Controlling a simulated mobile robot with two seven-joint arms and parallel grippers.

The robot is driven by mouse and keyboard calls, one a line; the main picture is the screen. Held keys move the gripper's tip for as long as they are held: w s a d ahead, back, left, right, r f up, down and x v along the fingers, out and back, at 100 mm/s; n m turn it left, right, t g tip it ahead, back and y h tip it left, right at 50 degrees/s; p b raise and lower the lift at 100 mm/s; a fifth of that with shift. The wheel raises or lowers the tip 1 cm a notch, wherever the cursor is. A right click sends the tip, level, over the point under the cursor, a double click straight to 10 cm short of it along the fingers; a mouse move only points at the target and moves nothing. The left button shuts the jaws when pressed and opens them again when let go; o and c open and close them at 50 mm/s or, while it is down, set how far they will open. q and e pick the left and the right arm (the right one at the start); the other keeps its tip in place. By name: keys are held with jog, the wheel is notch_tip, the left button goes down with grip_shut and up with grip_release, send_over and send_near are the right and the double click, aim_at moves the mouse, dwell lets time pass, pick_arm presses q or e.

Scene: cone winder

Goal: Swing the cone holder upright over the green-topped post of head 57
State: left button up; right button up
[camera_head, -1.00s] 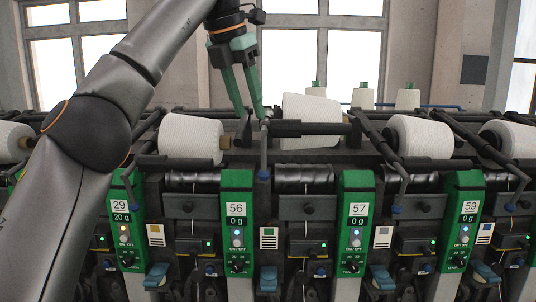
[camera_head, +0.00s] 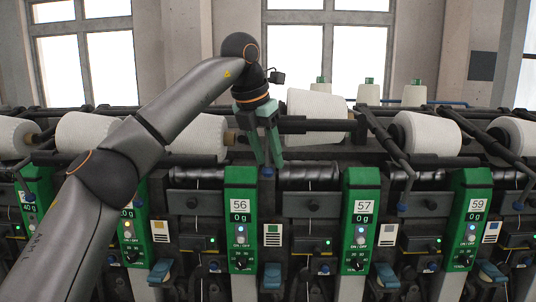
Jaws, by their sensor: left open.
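The green-topped post of head 57 (camera_head: 361,215) stands upright at the front of the machine, right of centre, with a lit button and a display reading 0 g. Behind and left of it, a dark cone holder (camera_head: 318,126) runs crosswise below a white cone (camera_head: 316,103). At the holder's left end a lever hangs down to a blue knob (camera_head: 267,172). My left gripper (camera_head: 268,163) is open, pointing down, its green fingers just above and beside this knob. The fingers hide most of the lever; contact cannot be told. My right gripper is out of view.
The green post of head 56 (camera_head: 240,215) stands just below and left of my gripper. Head 59 (camera_head: 470,215) is further right. Neighbouring cones (camera_head: 427,133) and their dark holder arms (camera_head: 385,145) crowd both sides. Open space lies above the machine.

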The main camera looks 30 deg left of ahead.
pick_arm(q)
jog(key=shift+c, duration=0.2)
grip_shut()
jog(key=shift+f, duration=0.15)
dwell(1.2)
